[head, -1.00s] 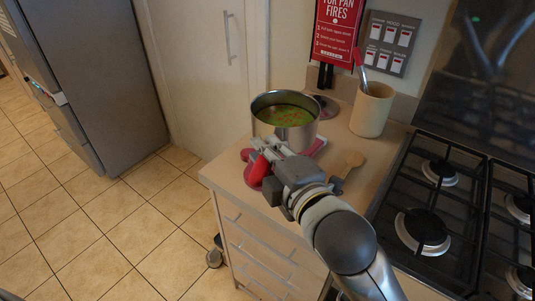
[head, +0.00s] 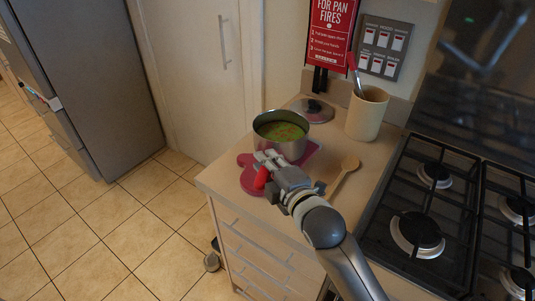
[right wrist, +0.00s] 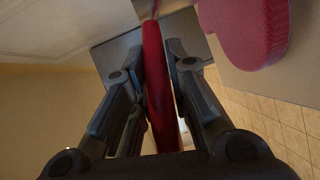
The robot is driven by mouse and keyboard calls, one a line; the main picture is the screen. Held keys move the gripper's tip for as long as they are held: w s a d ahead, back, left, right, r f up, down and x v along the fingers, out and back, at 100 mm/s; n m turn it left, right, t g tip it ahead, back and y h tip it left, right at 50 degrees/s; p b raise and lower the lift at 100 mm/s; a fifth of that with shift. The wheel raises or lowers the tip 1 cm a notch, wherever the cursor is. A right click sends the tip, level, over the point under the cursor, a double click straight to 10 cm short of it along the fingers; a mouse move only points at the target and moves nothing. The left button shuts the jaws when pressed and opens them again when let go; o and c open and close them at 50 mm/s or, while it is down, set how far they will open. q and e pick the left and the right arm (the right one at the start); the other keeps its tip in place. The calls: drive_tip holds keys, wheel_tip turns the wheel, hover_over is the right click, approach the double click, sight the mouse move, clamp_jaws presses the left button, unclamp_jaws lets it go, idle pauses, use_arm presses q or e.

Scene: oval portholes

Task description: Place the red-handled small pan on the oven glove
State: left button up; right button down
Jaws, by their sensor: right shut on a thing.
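The small steel pan (head: 292,150) holds green soup with orange bits and stands upright over the crimson oven glove (head: 250,181) on the counter. The glove shows to the left and right of the pan's base; whether the base touches it is hard to tell. My right gripper (head: 266,167) is shut on the pan's red handle (head: 261,178). In the right wrist view the red handle (right wrist: 156,80) lies between the two fingers, and the glove (right wrist: 245,35) shows at the upper right. My left gripper is not in view.
A wooden spoon (head: 345,173) lies right of the pan. Behind are a lid (head: 314,110) and a cream utensil pot (head: 366,115). A gas hob (head: 420,220) is at the right. The counter's left edge is close to the glove.

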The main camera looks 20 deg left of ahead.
drive_tip(key=shift+f, duration=0.15)
drive_tip(key=shift+f, duration=0.1)
drive_tip(key=c, duration=1.7)
unclamp_jaws()
drive_tip(key=shift+f, duration=0.35)
drive_tip(key=o, duration=0.3)
drive_tip(key=shift+s, duration=0.1)
drive_tip(key=shift+d+r, duration=0.1)
drive_tip(key=b+v, duration=0.1)
drive_tip(key=v, duration=1)
drive_tip(key=shift+s+d, duration=0.3)
